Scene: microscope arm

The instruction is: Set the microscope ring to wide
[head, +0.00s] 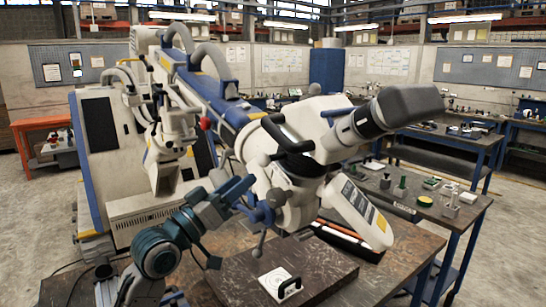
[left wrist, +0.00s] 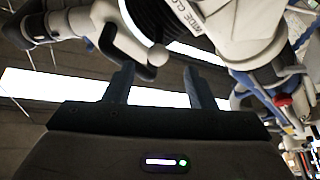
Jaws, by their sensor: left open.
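The microscope (head: 300,170) has a white head with dark handles and an eyepiece, carried on a large white and blue arm. In the left wrist view, a dark ribbed ring (left wrist: 150,18) shows beside a white collar (left wrist: 195,15) with the lettering "WIDE" and part of another word. No contact is visible.
A dark board (head: 330,262) lies on the table below the head, with a white plate (head: 270,284) bearing a black handle. Another bench (head: 455,210) with small items stands at the right. Handles and knobs crowd the space around the head.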

